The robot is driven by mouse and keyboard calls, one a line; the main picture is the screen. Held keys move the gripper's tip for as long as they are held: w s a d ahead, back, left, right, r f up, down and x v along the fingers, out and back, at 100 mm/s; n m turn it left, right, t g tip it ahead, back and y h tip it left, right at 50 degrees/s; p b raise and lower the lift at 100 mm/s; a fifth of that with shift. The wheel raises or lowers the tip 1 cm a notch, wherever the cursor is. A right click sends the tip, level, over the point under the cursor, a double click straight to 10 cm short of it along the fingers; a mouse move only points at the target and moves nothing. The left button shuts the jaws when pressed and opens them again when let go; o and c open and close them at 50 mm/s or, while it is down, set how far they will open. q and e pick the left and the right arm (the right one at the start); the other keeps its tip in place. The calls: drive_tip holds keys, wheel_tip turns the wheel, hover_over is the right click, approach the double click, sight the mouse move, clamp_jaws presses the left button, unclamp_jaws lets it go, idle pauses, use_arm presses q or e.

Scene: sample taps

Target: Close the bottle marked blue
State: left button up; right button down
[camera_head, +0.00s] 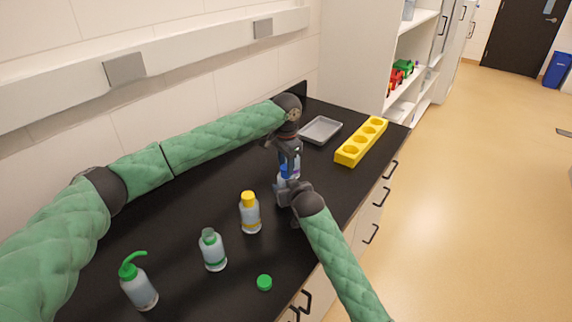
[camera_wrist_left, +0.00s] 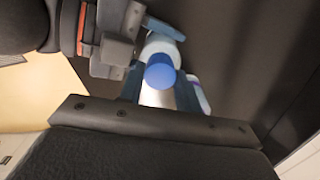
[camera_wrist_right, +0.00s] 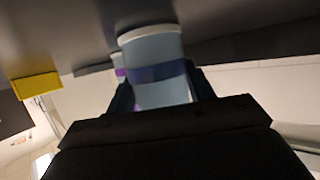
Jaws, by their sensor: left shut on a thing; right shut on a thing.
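The bottle marked blue (camera_head: 284,182) stands upright near the counter's right side, partly hidden by my grippers. Its blue band shows in the right wrist view (camera_wrist_right: 158,73). My right gripper (camera_head: 287,190) is shut on the bottle's body from the front. The blue cap (camera_wrist_left: 160,74) is at the bottle's top end. My left gripper (camera_head: 288,164) comes from above and is shut on the blue cap. I cannot tell whether the cap is seated on the neck.
A yellow-capped bottle (camera_head: 250,215), an open green-banded bottle (camera_head: 213,252), a green pump bottle (camera_head: 138,284) and a loose green cap (camera_head: 264,283) are at the front. A grey tray (camera_head: 320,131) and yellow rack (camera_head: 347,157) are behind. A purple-banded bottle (camera_wrist_right: 119,72) is near the held one.

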use_arm(q)
drive_tip(key=m, duration=0.4)
drive_tip(key=shift+m, duration=0.4)
drive_tip(key=o, duration=1.1)
drive_tip(key=shift+c, duration=0.2)
drive_tip(key=shift+r, duration=2.2)
drive_tip(key=shift+r, duration=0.1)
drive_tip(key=shift+c, duration=0.2)
